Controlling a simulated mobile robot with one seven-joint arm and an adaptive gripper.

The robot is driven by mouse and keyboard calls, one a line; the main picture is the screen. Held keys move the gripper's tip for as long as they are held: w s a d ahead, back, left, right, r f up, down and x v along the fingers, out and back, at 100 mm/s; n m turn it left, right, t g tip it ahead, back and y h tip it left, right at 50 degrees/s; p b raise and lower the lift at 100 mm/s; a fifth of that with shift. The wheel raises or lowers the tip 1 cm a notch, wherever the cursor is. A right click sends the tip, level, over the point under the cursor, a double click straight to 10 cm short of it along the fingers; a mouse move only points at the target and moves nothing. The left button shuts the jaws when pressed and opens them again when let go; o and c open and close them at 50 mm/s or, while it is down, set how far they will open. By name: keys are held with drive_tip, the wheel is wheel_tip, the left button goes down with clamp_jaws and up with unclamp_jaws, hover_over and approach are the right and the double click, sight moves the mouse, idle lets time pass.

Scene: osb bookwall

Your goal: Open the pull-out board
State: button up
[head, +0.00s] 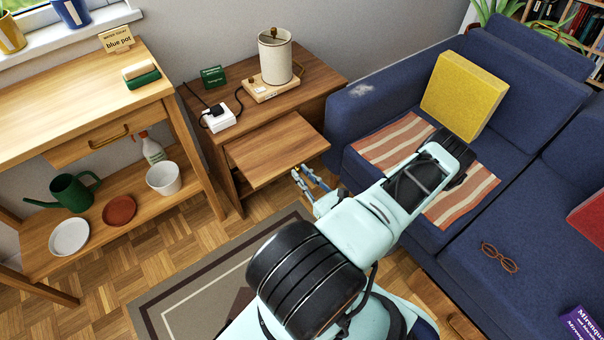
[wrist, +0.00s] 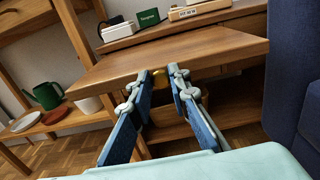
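The wooden pull-out board (head: 270,150) sticks out from the front of the side table (head: 318,78), below its top. In the wrist view the board (wrist: 170,58) spans the picture just ahead of the fingers. A small brass-coloured knob (wrist: 157,72) shows partly at the board's front edge, between the fingertips.
A lamp (head: 275,56) and a white socket box (head: 217,118) stand on the side table. The blue sofa (head: 352,112) is close on the right. A workbench (head: 85,100) stands left. A rug (head: 180,285) lies on the floor in front.

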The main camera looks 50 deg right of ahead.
drive_tip(key=o, duration=0.4)
drive_tip(key=v, duration=1.2)
drive_tip(key=shift+f, duration=0.1)
